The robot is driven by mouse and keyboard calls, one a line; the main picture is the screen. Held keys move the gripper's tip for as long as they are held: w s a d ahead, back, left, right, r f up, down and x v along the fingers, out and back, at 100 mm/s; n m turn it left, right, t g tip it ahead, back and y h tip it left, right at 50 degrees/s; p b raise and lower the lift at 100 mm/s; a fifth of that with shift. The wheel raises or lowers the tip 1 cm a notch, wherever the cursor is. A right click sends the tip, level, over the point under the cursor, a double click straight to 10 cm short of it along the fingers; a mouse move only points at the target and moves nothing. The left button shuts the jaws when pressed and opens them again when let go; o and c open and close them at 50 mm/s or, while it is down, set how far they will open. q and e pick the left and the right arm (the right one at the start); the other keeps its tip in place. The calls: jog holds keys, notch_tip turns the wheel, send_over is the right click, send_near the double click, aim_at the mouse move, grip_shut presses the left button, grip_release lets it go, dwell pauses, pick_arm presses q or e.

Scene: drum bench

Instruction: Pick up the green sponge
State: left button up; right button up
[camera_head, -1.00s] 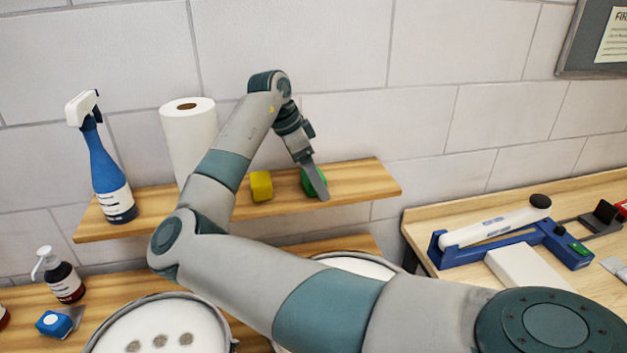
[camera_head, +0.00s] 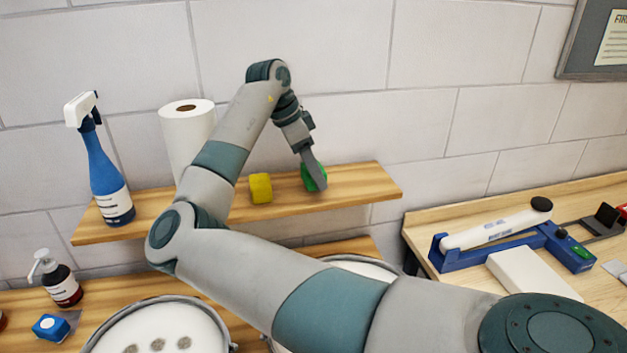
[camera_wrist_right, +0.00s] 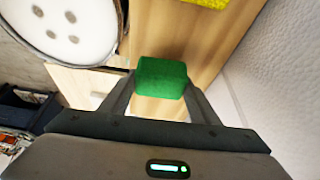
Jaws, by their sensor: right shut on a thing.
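The green sponge (camera_head: 307,178) is a small block at the wooden shelf, right of the yellow sponge. My right gripper (camera_head: 314,180) is shut on it, and one finger covers part of it in the head view. In the right wrist view the green sponge (camera_wrist_right: 161,77) sits between the two fingers of my right gripper (camera_wrist_right: 155,95). Whether it touches the shelf or is just clear of it I cannot tell. My left gripper is not in view.
The shelf (camera_head: 360,182) also holds a yellow sponge (camera_head: 260,188), a paper towel roll (camera_head: 187,135) and a blue spray bottle (camera_head: 105,180). The wall is close behind. White-topped drums (camera_head: 160,335) stand below. A blue sealer (camera_head: 500,240) lies on the right bench.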

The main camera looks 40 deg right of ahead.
notch_tip(320, 180, up, 6)
jog(key=shift+r+b, duration=0.25)
jog(key=shift+b, duration=0.85)
jog(key=shift+r, duration=0.55)
jog(key=shift+r, duration=0.1)
